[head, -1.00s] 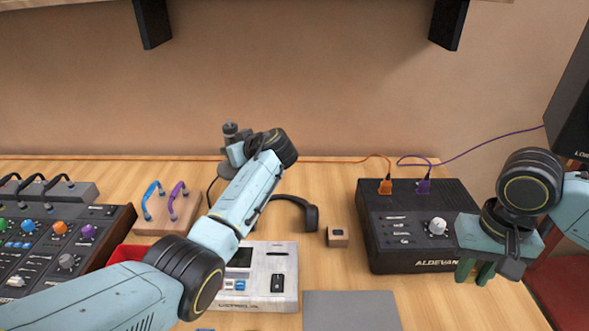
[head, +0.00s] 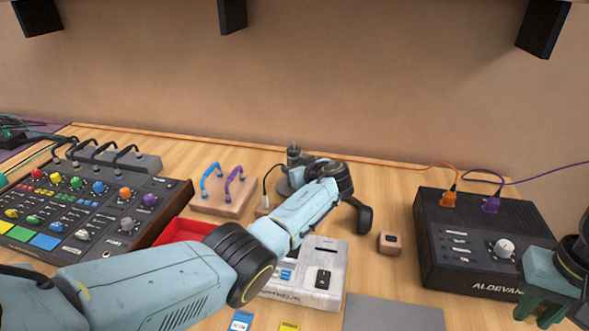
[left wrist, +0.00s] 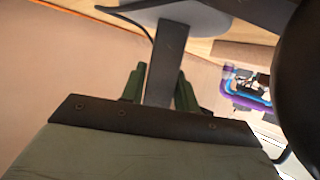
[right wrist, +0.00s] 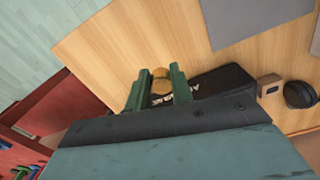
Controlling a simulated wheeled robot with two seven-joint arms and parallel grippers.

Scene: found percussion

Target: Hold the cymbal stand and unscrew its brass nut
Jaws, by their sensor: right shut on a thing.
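My left gripper (left wrist: 160,92) has its green fingers on both sides of a dark grey post (left wrist: 164,60), apparently the cymbal stand. The post rises from a wide grey round base (left wrist: 205,18). In the head view, the stand's dark top (head: 294,153) shows at the back of the table; my left wrist covers much of the rest. The left fingers look open around the post. My right gripper (right wrist: 158,82) is shut on a small round brass-coloured piece (right wrist: 160,73), apparently the nut. It is near the front right of the ALDEVAN box (head: 470,245), away from the stand. No cymbal is recognisable.
A wooden block with blue and purple cables (head: 222,210) stands left of the stand. Black headphones (head: 364,216) and a small wooden block (head: 390,243) lie right of it. A mixer (head: 90,212), red tray (head: 190,231) and white device (head: 325,255) stand nearer. A grey mat (head: 392,314) lies in front.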

